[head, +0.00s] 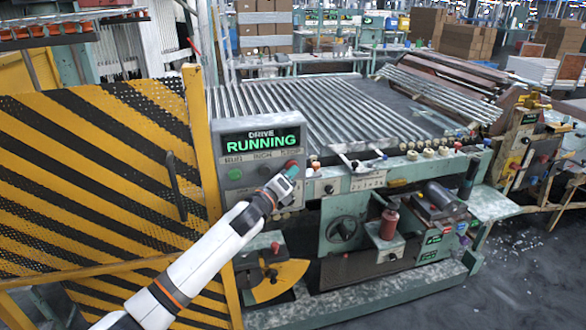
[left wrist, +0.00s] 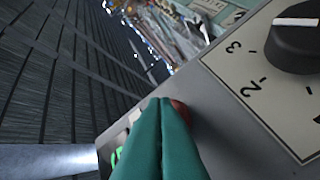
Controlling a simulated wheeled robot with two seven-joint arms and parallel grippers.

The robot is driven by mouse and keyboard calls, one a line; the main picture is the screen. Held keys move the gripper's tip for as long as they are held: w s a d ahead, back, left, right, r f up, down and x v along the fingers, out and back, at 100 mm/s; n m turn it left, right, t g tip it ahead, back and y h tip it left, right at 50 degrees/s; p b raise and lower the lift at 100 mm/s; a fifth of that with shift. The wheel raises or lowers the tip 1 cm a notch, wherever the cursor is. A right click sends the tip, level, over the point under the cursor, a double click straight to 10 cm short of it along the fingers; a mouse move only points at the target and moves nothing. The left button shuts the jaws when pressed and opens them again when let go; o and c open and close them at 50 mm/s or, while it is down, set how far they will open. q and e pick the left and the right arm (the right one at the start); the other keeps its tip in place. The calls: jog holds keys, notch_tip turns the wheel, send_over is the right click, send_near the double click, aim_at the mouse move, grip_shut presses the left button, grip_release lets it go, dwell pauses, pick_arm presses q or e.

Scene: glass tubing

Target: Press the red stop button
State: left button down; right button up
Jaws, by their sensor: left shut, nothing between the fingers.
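The grey control box (head: 231,153) has a lit display (head: 262,142) reading "DRIVE RUNNING" in green. The red stop button (head: 291,163) is at the right end of its button row. My left gripper (head: 290,172) is shut and empty, its tips right at the red button. In the left wrist view, the teal fingers (left wrist: 162,102) are pressed together and partly cover the red button (left wrist: 182,111), whose edge shows to their right. I cannot tell whether the tips touch it or whether it is pushed in. My right gripper is not in view.
A green button (head: 235,173) sits at the left of the row. A black dial (left wrist: 298,35) on a numbered plate is close by in the left wrist view. A yellow-black striped guard (head: 90,170) stands left of the box. Glass tubes (head: 310,108) lie behind it.

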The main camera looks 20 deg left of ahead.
pick_arm(q)
jog(key=shift+s, duration=0.1)
jog(key=shift+s+d+p, duration=0.3)
jog(key=shift+s+d, duration=0.1)
jog(key=shift+s, duration=0.25)
jog(key=shift+d, duration=0.1)
jog(key=s+d, duration=0.1)
jog(key=s, duration=0.1)
jog(key=s+d+p, duration=0.1)
jog(key=s, duration=0.1)
jog(key=shift+s+d, duration=0.1)
jog(key=shift+d, duration=0.25)
dwell(0.6)
